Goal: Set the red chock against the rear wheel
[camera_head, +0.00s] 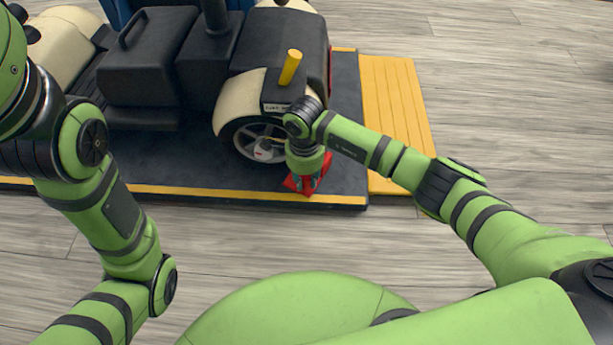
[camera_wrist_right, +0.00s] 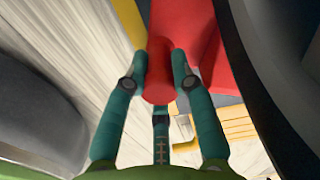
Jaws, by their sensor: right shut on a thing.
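The red chock (camera_head: 291,184) is low over or on the dark platform, just right of and in front of the scooter's rear wheel (camera_head: 246,143). My right gripper (camera_head: 307,182) is shut on it from above and hides much of it. In the right wrist view the fingers (camera_wrist_right: 164,68) close around the chock's round red handle (camera_wrist_right: 158,85), and the red body (camera_wrist_right: 185,25) lies beyond. I cannot tell whether the chock touches the tyre or rests on the platform. My left arm shows at the left, but its gripper is out of the picture.
The scooter with cream fenders (camera_head: 236,97) and a yellow post (camera_head: 290,67) stands on the dark platform (camera_head: 350,120), which has a yellow edge stripe. A yellow ramp (camera_head: 395,110) adjoins it at the right. The wooden floor (camera_head: 510,110) beyond is clear.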

